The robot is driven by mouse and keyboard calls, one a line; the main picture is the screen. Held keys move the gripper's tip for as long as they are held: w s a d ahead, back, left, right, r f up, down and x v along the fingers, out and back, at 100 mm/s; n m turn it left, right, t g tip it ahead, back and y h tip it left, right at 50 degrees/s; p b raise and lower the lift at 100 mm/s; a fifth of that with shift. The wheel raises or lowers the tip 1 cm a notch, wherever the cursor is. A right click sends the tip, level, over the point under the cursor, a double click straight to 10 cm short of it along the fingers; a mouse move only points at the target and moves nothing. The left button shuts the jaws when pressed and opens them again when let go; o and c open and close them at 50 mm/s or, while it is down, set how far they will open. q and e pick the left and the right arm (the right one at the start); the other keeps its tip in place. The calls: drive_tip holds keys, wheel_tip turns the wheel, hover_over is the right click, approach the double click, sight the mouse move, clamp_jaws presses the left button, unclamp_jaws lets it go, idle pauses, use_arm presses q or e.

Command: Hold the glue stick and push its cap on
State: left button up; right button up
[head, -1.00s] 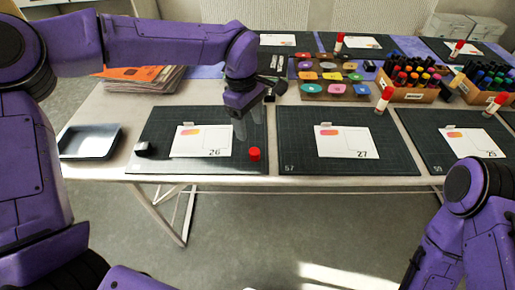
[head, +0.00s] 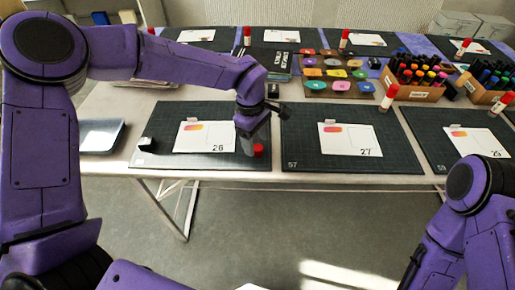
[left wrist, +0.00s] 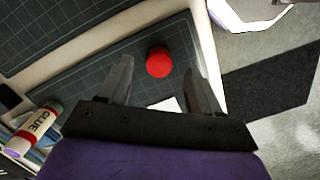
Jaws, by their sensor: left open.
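A red cap (head: 258,150) sits on the front right part of the dark cutting mat numbered 26. My left gripper (head: 250,146) points down just beside it in the head view. In the left wrist view the red cap (left wrist: 159,62) shows in the gap between the two open fingers, which appear clear of it. A glue stick (left wrist: 38,130) with a GLUE label and a purple end shows at the left edge of the left wrist view, outside the fingers. I cannot pick it out in the head view. My right gripper is out of view.
A white card (head: 205,137) lies on the same mat, left of the gripper. A small black object (head: 146,143) and a grey tray (head: 101,135) are further left. A red-capped glue stick (head: 389,97) and a marker box (head: 414,83) stand at the right.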

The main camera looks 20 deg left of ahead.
use_arm(q)
wheel_tip(320, 180, down, 2)
drive_tip(key=shift+d+f, duration=0.15)
drive_tip(key=shift+f, duration=0.1)
drive_tip(key=c, duration=1.1)
drive_tip(key=shift+r, duration=0.1)
drive_tip(key=r, duration=0.4)
drive_tip(key=shift+s, duration=0.3)
drive_tip(key=s+r, duration=0.1)
drive_tip(key=s+a+r, duration=0.1)
drive_tip(key=r, duration=0.1)
drive_tip(key=s+r, duration=0.1)
drive_tip(key=shift+s+a+r, duration=0.15)
drive_tip(key=shift+a+r, duration=0.05)
drive_tip(key=shift+a, duration=0.15)
drive_tip(key=s+a+r, duration=0.1)
drive_tip(key=s, duration=0.2)
drive_tip(key=s+a+r, duration=0.1)
drive_tip(key=s+r, duration=0.1)
drive_tip(key=s, duration=0.1)
drive_tip(key=s+a+r, duration=0.1)
drive_tip(key=s, duration=0.2)
drive_tip(key=shift+a+r+b, duration=0.25)
drive_tip(key=shift+a+b, duration=0.1)
